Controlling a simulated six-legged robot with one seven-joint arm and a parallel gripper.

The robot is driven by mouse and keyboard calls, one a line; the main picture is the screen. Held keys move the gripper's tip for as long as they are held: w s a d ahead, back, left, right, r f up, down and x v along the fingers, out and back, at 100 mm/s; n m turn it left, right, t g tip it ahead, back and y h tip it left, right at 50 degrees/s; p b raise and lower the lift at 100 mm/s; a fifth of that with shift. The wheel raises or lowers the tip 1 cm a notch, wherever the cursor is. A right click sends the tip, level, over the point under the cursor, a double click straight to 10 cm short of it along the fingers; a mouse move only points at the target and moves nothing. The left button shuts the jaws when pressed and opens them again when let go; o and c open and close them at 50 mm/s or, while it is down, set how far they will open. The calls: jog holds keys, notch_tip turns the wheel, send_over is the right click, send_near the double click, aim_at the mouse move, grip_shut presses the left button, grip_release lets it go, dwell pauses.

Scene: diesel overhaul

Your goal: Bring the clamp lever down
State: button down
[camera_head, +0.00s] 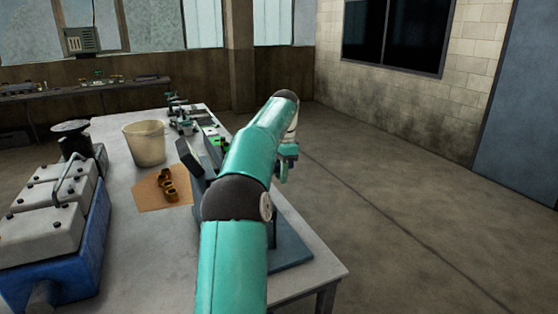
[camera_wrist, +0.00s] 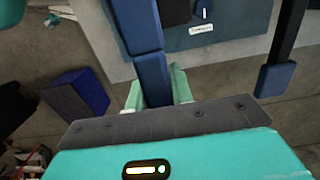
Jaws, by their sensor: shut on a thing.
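In the wrist view the clamp lever (camera_wrist: 143,40) is a blue bar running down from the top edge between my fingers. My gripper (camera_wrist: 157,92) has its pale teal fingers on both sides of this bar and is shut on it. The lower end of the bar is hidden behind my gripper's body. In the head view my arm covers most of the fixture and the lever. My gripper (camera_head: 288,158) shows there in part, past the arm's far end, above the right side of the bench.
A dark bar with a blue end (camera_wrist: 275,80) stands right of my gripper. A blue-grey base plate (camera_head: 291,247) lies on the bench (camera_head: 150,232). A cream bucket (camera_head: 145,143), brass parts (camera_head: 169,186) and a blue engine (camera_head: 75,245) stand left. The floor at right is clear.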

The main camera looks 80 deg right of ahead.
jog(key=shift+w+f+t+y, duration=0.15)
jog(key=shift+f+t+y, duration=0.3)
jog(key=shift+f, duration=0.7)
jog(key=shift+a+f, duration=0.1)
jog(key=c, duration=1.2)
grip_release()
jog(key=r, duration=0.4)
jog(key=s+r, duration=0.1)
jog(key=r, duration=0.1)
jog(key=shift+d+r, duration=0.4)
jog(key=shift+a+r, duration=0.1)
jog(key=shift+r, duration=0.3)
jog(key=shift+s, duration=0.1)
